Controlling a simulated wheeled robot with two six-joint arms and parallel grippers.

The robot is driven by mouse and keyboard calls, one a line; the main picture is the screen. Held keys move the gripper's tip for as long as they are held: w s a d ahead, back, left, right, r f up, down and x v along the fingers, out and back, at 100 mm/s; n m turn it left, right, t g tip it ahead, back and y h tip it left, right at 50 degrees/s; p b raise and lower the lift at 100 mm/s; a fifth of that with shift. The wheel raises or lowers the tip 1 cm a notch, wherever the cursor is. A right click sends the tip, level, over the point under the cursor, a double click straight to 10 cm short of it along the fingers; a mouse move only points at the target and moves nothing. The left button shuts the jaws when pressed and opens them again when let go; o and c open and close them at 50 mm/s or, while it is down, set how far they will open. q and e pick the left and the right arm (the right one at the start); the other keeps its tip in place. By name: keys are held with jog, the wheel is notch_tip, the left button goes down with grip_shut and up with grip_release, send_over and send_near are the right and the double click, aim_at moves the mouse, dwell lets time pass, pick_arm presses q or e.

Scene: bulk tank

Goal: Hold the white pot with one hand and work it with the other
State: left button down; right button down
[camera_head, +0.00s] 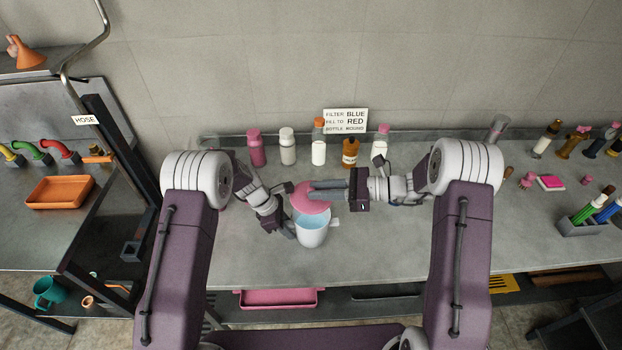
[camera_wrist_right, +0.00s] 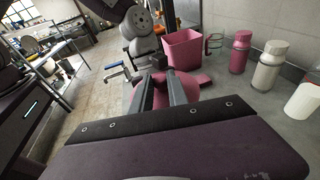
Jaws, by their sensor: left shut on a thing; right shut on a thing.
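The white pot (camera_head: 312,238) is at the front middle of the grey bench, its light blue inside showing at the top. A small handle sticks out on its right. My left gripper (camera_head: 289,232) is shut on the pot's left side. The pink round lid (camera_head: 312,204) is above the pot's back rim, tilted. My right gripper (camera_head: 313,190) is shut on the lid; the lid also shows between its fingers in the right wrist view (camera_wrist_right: 150,94). I cannot tell whether the lid touches the rim. The pot is hidden in the right wrist view.
Several bottles, among them a pink one (camera_head: 257,147) and an amber one (camera_head: 350,153), stand along the back wall under a sign (camera_head: 345,121). A pink bin (camera_wrist_right: 184,50) stands near my left gripper.

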jog(key=shift+f, duration=3.3)
jog(key=shift+f, duration=0.1)
jog(key=c, duration=1.2)
grip_release()
jog(key=o, duration=0.5)
